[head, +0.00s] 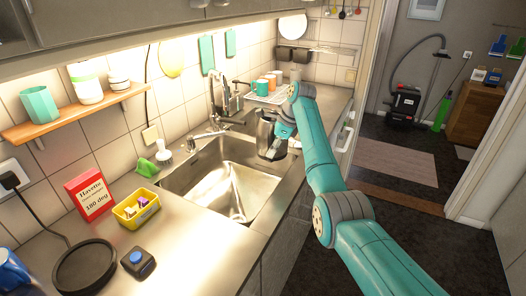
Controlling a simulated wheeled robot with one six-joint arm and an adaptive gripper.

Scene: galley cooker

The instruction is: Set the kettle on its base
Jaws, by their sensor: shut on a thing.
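The kettle (265,133), dark grey and shiny, is upright at the far right corner of the sink. My gripper (283,131) is at its right side and shut on it; the fingers are small here and the grasped part is mostly hidden. I cannot tell whether the kettle touches the counter or is held just above it. The kettle base (85,268) is a black round disc on the near left counter, bare on top. Its black cord runs up to a wall socket (10,181).
The steel sink (228,190) lies between kettle and base. Near the base are a box with a blue button (137,262), a yellow tub (137,209) and a red sign (90,194). A blue mug (12,270) stands at the left edge. A tap (208,134) rises behind the sink.

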